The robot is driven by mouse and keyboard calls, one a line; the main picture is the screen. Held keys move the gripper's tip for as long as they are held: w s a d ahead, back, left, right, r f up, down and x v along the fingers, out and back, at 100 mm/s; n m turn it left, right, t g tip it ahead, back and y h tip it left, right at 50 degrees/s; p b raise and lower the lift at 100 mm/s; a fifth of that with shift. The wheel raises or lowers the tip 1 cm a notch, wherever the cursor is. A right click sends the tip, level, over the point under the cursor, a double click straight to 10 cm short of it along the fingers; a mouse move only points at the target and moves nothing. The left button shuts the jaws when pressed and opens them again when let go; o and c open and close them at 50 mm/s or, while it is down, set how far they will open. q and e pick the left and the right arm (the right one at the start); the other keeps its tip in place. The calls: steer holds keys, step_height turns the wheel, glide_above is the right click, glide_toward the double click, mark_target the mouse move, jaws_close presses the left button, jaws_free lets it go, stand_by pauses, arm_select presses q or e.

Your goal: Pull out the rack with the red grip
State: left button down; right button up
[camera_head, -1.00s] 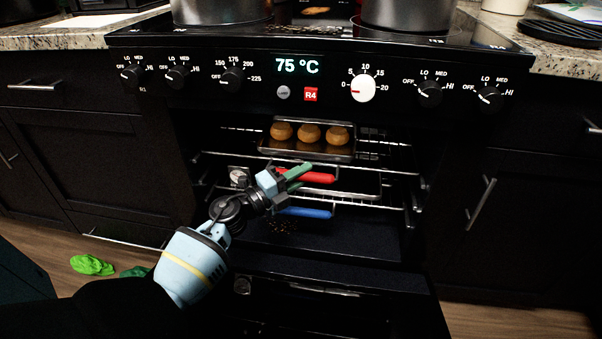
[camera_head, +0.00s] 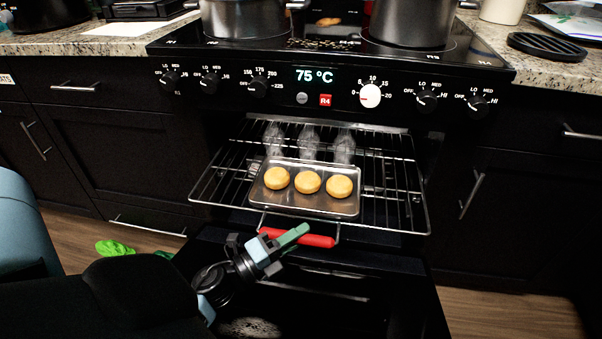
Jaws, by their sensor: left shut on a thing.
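The wire rack (camera_head: 400,201) with the red grip (camera_head: 318,241) sticks well out of the oven, over the lowered oven door. The red grip hangs at the middle of the rack's front edge. My left gripper (camera_head: 291,237) is shut on the left part of the red grip, its green fingers lying across it. A metal tray (camera_head: 310,203) rests on the rack and bears three round golden buns (camera_head: 308,182). The back of the rack is still inside the oven. My right gripper is not in view.
The open oven door (camera_head: 380,312) lies below the rack. The stove top (camera_head: 320,50) above bears two large pots (camera_head: 243,20) (camera_head: 411,24). Cabinets stand on both sides. Green items (camera_head: 115,247) lie on the floor at left. Pale vapour hangs behind the tray.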

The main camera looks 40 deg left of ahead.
arm_select(q)
steer(key=shift+s+d, duration=0.3)
steer(key=shift+s, duration=0.25)
steer(key=shift+s+d, duration=0.3)
steer(key=shift+s, duration=0.25)
steer(key=shift+s+d, duration=0.45)
steer(key=shift+s, duration=0.2)
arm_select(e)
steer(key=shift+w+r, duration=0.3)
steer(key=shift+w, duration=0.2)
arm_select(q)
steer(key=c, duration=1.4)
jaws_free()
steer(key=shift+o, duration=0.8)
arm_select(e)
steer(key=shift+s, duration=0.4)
arm_select(q)
steer(key=v, duration=0.7)
steer(key=shift+s, duration=0.4)
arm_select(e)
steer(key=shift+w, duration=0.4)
